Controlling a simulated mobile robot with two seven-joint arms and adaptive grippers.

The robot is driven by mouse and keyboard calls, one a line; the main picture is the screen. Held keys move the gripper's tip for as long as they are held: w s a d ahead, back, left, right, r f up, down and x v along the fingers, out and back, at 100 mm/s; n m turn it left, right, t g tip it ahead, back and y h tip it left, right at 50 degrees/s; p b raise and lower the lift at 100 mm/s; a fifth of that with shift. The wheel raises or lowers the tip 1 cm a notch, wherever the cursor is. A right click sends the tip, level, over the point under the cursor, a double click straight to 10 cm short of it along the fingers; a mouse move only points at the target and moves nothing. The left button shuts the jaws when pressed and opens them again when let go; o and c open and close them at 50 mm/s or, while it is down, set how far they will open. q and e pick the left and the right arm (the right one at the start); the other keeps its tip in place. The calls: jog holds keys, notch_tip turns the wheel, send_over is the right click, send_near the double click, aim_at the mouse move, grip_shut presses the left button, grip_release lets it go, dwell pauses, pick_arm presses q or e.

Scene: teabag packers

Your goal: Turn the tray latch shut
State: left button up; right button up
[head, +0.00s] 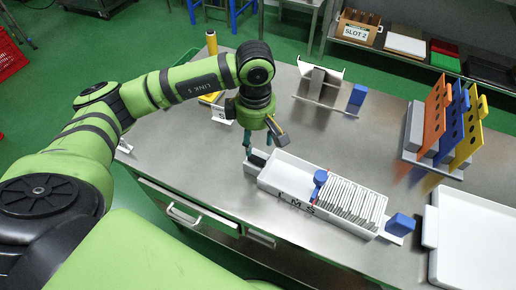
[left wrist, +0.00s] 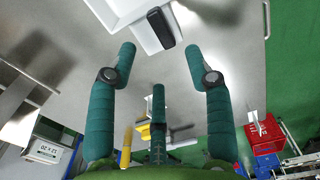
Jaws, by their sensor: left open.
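The long white tray (head: 283,172) lies on the steel table, with a row of thin packets and a blue slider in it. The dark latch (head: 256,157) is at its left end, below my left gripper (head: 258,143). In the left wrist view the latch (left wrist: 160,27) is a black bar, slightly tilted, by the white tray end (left wrist: 128,12). My left gripper's teal fingers (left wrist: 160,62) are spread and empty, with the latch beyond their tips and roughly centred between them. They look apart from it. My right gripper is not in view.
A blue block (head: 400,224) sits at the tray's right end. A white bin (head: 470,240) stands at the right. Orange, blue and yellow perforated panels (head: 436,115) stand behind. A yellow cylinder (head: 211,43) and a white holder (head: 320,82) are at the back. The table middle is clear.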

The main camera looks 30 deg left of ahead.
aim_at(256, 156)
pick_arm(q)
notch_tip(256, 156, down, 5)
jog(key=shift+s+p, duration=0.15)
jog(key=shift+p, duration=0.55)
jog(key=shift+d+f, duration=0.1)
jog(key=shift+f, duration=0.6)
grip_shut()
